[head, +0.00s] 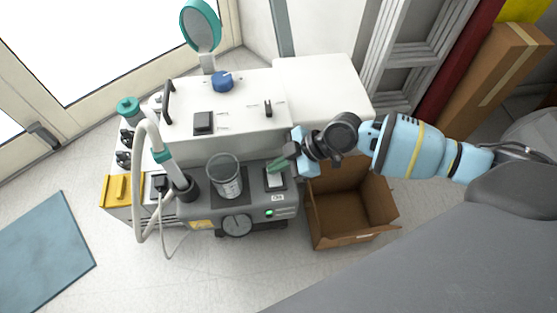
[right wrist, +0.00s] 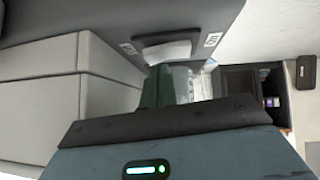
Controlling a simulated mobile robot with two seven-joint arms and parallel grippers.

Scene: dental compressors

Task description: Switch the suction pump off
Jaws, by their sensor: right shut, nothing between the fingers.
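The suction pump (head: 240,112) is a white and grey unit by the wall. Its rocker switch (head: 275,181) sits in a dark frame at the right of the grey front deck, with an "On" label in front of it. A small green light (head: 269,212) glows on the front face. My right gripper (head: 277,165) is shut and empty, its green fingertips just over the switch's rear edge; I cannot tell whether they touch. The right wrist view shows the switch (right wrist: 168,50) close beyond the fingers (right wrist: 168,82). My left gripper is not in view.
A clear canister (head: 224,178) stands left of the switch, with a hose and handpiece (head: 163,155) further left. An open cardboard box (head: 345,212) is on the floor at right. A black switch (head: 203,122) and blue knob (head: 222,81) are on the upper deck.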

